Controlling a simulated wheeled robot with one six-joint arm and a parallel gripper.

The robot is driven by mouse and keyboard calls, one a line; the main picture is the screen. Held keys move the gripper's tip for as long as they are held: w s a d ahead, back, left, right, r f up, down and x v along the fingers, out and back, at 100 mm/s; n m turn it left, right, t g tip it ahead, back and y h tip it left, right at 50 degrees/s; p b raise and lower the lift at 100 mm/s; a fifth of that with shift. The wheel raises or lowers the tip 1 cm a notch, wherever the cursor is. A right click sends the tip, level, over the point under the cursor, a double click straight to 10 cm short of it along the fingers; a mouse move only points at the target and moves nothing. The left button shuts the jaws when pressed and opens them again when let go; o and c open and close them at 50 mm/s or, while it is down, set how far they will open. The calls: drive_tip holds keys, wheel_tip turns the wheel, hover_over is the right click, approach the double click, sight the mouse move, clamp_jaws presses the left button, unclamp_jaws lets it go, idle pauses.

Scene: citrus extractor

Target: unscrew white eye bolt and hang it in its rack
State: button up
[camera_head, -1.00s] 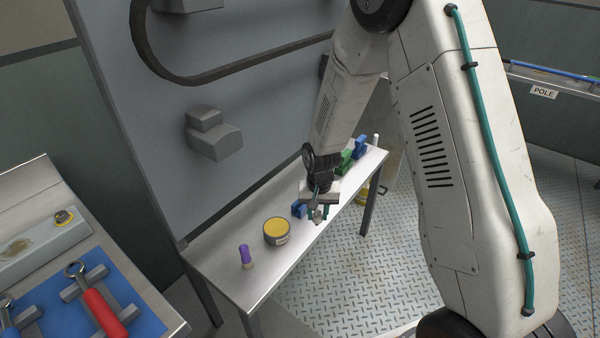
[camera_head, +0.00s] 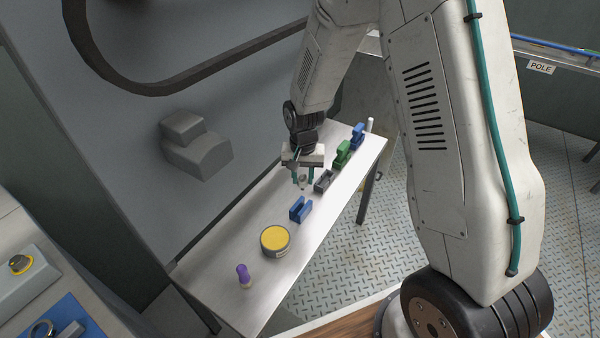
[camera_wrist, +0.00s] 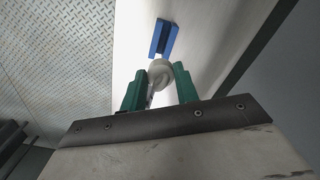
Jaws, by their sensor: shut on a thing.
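In the head view the bolt (camera_head: 302,183) is a small pale shape below the fingers, apart from the brackets. A blue two-walled bracket (camera_head: 301,208) stands nearer; it also shows beyond the bolt in the wrist view (camera_wrist: 163,38). I cannot tell which bracket is the bolt's rack.
A yellow-topped round tin (camera_head: 275,240) and a purple-topped object (camera_head: 243,275) stand on the table's (camera_head: 215,285) near end. A green block (camera_head: 343,153), another blue block (camera_head: 357,136) and a white post (camera_head: 370,125) stand at its far end. A grey wall panel rises behind.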

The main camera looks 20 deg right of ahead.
sight(301, 186)
drive_tip(key=shift+a, duration=0.3)
drive_tip(key=shift+f, duration=2.9)
drive_tip(key=shift+f, duration=1.75)
drive_tip(key=o, duration=0.9)
drive_tip(key=shift+c, duration=0.2)
wheel_tip(301, 186, up, 8)
drive_tip(key=shift+f, duration=0.1)
drive_tip(key=shift+s, duration=0.1)
